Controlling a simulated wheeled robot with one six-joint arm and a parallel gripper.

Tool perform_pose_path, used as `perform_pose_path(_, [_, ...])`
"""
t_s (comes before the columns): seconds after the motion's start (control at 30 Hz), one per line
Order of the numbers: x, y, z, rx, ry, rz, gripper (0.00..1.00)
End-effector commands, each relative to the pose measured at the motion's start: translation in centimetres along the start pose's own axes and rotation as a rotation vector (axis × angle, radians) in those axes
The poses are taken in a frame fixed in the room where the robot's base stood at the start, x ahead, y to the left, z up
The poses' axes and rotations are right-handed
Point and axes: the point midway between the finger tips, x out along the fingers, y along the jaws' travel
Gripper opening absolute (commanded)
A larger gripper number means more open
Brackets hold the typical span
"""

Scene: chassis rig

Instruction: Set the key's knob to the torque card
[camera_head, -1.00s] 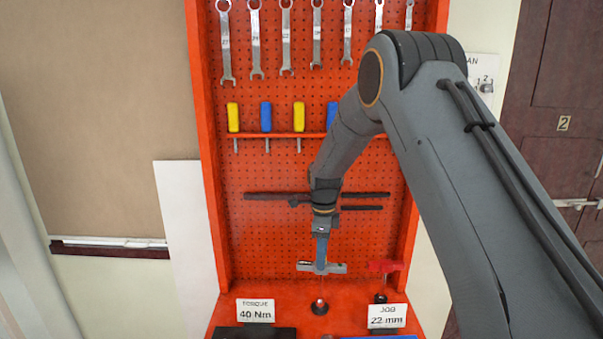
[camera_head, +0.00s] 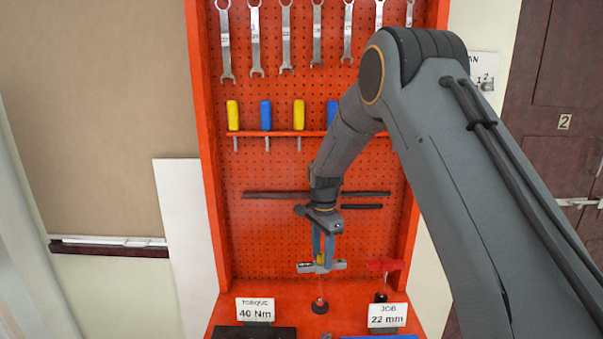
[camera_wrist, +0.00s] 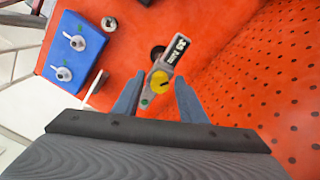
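The torque card (camera_head: 255,311) reads 40 Nm at the left front of the red bench. The key (camera_head: 336,266) is a grey crossbar on a thin upright stem above a dark round base. In the wrist view the key (camera_wrist: 147,102) shows a yellow knob (camera_wrist: 160,81) and a dark label with white print, too small to read surely. My gripper (camera_head: 323,244) is over the key. In the wrist view my gripper (camera_wrist: 158,90) is open, with one blue-grey finger on each side of the knob and gaps visible between them.
A red-handled key (camera_head: 385,265) stands close to the right, behind the job card (camera_head: 387,316) reading 22 mm. The pegboard (camera_head: 270,230) rises behind, with spanners and screwdrivers. A blue block (camera_wrist: 72,50) with metal pieces lies left in the wrist view.

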Motion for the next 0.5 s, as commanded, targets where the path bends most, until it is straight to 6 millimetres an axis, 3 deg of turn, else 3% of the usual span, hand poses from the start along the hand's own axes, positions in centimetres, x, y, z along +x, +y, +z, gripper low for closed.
perform_pose_path(0.5, [-2.8, 0.0, 0.0, 0.002, 0.000, -0.001, 0.34])
